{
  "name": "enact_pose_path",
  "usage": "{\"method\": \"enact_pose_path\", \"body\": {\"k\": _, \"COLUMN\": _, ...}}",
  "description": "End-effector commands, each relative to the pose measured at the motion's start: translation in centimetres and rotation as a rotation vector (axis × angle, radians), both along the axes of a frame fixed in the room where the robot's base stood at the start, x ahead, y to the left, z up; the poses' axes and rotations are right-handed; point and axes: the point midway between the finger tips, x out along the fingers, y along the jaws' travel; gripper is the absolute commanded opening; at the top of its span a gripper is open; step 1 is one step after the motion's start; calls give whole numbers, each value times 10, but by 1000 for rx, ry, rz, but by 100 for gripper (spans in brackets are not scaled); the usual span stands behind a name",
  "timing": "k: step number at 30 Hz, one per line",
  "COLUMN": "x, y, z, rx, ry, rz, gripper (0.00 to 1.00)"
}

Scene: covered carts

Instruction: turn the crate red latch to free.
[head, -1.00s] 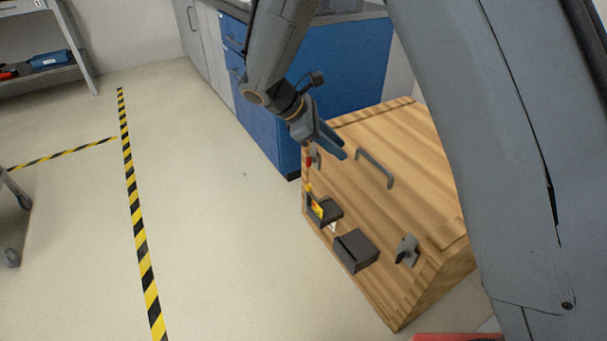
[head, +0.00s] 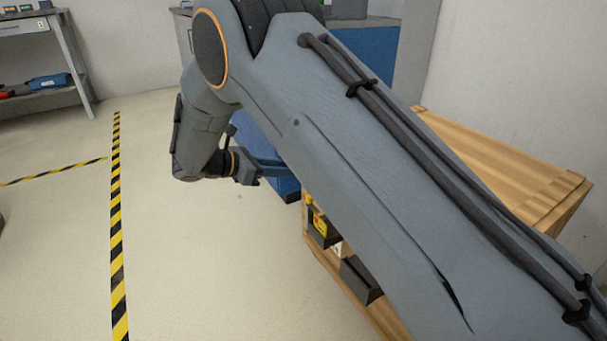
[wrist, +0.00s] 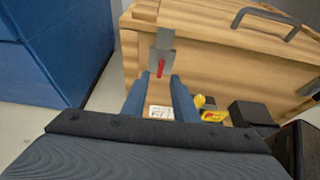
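The wooden crate (head: 490,165) stands at the right in the head view, mostly hidden behind my arm; its front also shows in the wrist view (wrist: 215,55). The red latch (wrist: 160,68) is a small red lever hanging straight down from a grey metal plate (wrist: 163,42) near the crate's upper left front. It is hidden in the head view. My gripper (wrist: 159,79) is open, its two blue fingers apart and pointing at the latch. The red lever appears between the fingertips; I cannot tell whether they touch it. In the head view, my gripper (head: 268,168) is left of the crate.
A grey handle (wrist: 265,20) is on the crate's top. Dark boxes (wrist: 252,113) and a yellow item (wrist: 212,115) sit low on its front. A blue cabinet (wrist: 50,55) stands left of the crate. Floor (head: 200,260) is clear left of it.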

Motion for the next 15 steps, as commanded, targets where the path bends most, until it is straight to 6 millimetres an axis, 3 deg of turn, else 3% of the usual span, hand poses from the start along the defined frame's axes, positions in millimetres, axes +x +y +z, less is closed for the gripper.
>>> {"method": "enact_pose_path", "body": {"k": 15, "x": 34, "y": -52, "z": -27, "rx": 1, "ry": 2, "rz": -2, "gripper": 27}}
